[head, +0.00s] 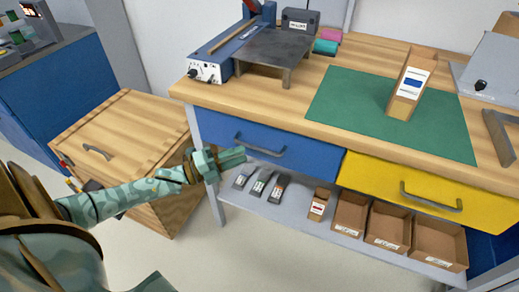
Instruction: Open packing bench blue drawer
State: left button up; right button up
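The packing bench (330,60) has a wooden top, with a blue drawer (310,150) at its front left. The blue drawer looks shut, its front flush under the bench top. Its grey bar handle (268,149) runs across the middle of its front. My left gripper (240,155) is at the left part of the blue drawer's front, close to the left end of the handle. I cannot tell whether it touches the handle or how far its fingers are apart. My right gripper is not in view.
A yellow drawer (430,195) sits right of the blue one. Below, a shelf (300,215) holds open cardboard boxes (390,228) and several small devices. A wooden crate (110,130) stands left of the bench.

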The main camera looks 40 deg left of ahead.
aim_at(258, 147)
pick_arm(q)
jog(key=b+x, duration=0.1)
jog(key=x, duration=0.5)
jog(key=shift+w+d, duration=0.15)
jog(key=shift+w, duration=0.15)
grip_shut()
